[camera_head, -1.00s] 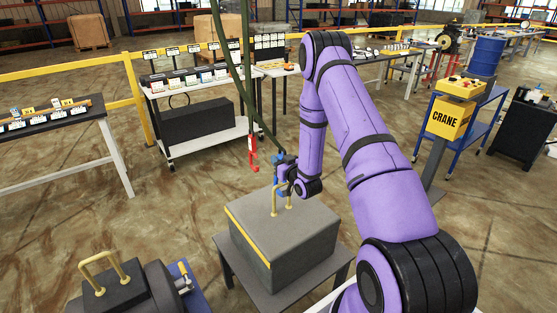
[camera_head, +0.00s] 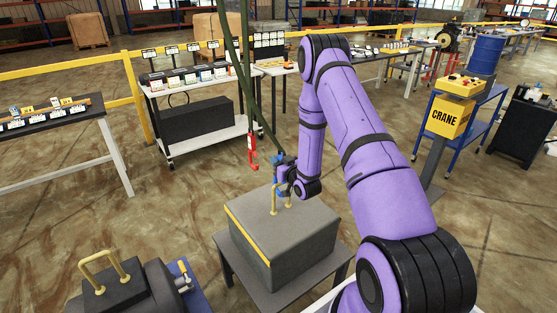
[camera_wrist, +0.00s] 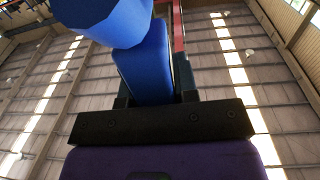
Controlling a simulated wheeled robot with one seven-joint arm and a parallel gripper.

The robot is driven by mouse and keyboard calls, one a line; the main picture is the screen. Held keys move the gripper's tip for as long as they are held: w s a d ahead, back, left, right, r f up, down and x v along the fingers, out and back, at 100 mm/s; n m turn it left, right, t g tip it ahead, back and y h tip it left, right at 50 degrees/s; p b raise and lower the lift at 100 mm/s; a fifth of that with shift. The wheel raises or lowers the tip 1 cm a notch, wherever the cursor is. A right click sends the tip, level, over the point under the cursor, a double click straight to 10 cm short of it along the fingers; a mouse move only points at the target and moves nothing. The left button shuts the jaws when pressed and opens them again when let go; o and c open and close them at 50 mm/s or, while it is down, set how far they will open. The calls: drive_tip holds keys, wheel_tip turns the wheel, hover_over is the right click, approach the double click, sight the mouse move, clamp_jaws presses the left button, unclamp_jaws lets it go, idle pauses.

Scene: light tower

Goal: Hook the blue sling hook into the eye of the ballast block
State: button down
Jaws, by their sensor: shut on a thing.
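The grey ballast block (camera_head: 284,246) sits on a low dark stand, with a yellow eye (camera_head: 275,200) standing up from its top. My gripper (camera_head: 284,178) is at the block's eye, shut on the blue sling hook (camera_head: 279,160). The blue hook fills the upper middle of the wrist view (camera_wrist: 145,60), held between the dark jaws. The hook's lower end is largely hidden behind the eye and my gripper, so I cannot tell whether it passes through the eye.
A red hook (camera_head: 252,155) hangs on a green sling just left of the blue one. Another block with a yellow handle (camera_head: 103,266) is at the lower left. A white cart (camera_head: 205,130) stands behind; a yellow CRANE box (camera_head: 449,116) is at right.

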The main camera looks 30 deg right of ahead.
drive_tip(key=shift+f, duration=0.2)
drive_tip(key=c, duration=0.8)
unclamp_jaws()
drive_tip(key=s, duration=1)
drive_tip(key=shift+s+f, duration=0.2)
drive_tip(key=shift+s, duration=0.2)
drive_tip(key=shift+a, duration=0.1)
